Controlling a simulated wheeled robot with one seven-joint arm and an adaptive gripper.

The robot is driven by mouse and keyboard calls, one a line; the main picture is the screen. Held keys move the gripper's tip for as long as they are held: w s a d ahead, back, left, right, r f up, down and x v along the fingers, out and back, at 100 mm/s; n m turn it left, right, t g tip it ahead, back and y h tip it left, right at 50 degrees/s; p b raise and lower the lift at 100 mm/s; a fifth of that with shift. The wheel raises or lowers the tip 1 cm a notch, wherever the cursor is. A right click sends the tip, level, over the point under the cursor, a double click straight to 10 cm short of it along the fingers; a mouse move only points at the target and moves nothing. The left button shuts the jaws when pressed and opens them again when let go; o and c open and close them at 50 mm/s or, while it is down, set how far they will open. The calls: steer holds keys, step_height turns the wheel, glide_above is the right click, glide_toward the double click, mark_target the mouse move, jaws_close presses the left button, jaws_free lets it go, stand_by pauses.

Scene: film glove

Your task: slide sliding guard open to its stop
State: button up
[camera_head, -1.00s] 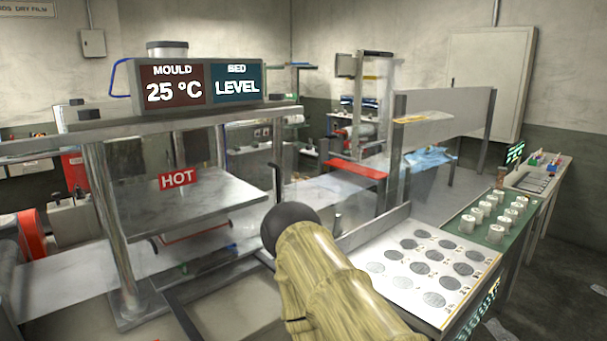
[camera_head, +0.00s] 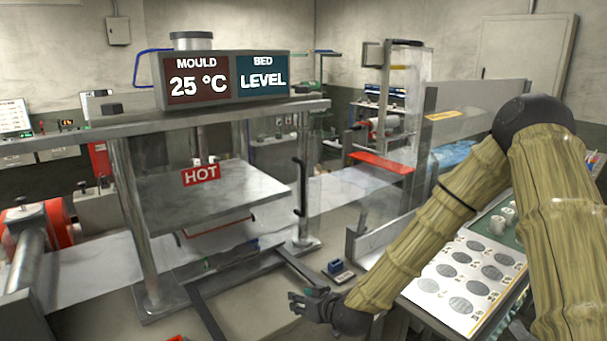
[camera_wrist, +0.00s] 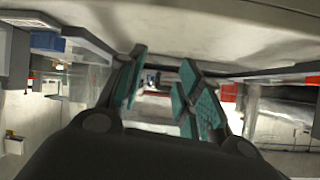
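The sliding guard is a clear panel that is hard to make out at the front of the press; a black upright bar handle (camera_head: 299,187) shows beside the right press post. How far the guard is open, I cannot tell. My gripper (camera_head: 298,303) is low in front of the press, below the handle and apart from it, pointing left. In the wrist view my gripper (camera_wrist: 163,90) has its teal finger pads spread with nothing clearly between them. I cannot pick out the handle in the wrist view.
The press plate (camera_head: 215,197) carries a red HOT sign (camera_head: 201,175). The display box (camera_head: 220,80) stands on the crossbeam. A small dark-blue device (camera_head: 338,270) lies close to my gripper.

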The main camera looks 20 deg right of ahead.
steer(key=w+d+r+t, duration=0.2)
steer(key=w+r, duration=0.1)
steer(key=r, duration=0.3)
steer(key=w+d+r+t, duration=0.1)
steer(key=w+r, duration=0.2)
steer(key=r, duration=0.4)
steer(key=t+p, duration=0.1)
steer(key=t, duration=0.2)
glide_toward(304, 176)
steer(key=shift+h, duration=0.4)
steer(key=shift+w+a+f+p, duration=0.1)
steer(key=shift+w+a+p, duration=0.35)
steer(key=shift+w, duration=1.35)
steer(key=shift+w+a+p, duration=0.25)
steer(key=shift+w+p, duration=0.45)
steer(key=shift+w, duration=1.05)
steer(key=shift+w+a+f+p, duration=0.1)
steer(key=shift+w+a+p, duration=0.35)
steer(key=shift+w, duration=1.35)
steer(key=shift+d, duration=0.15)
jaws_close()
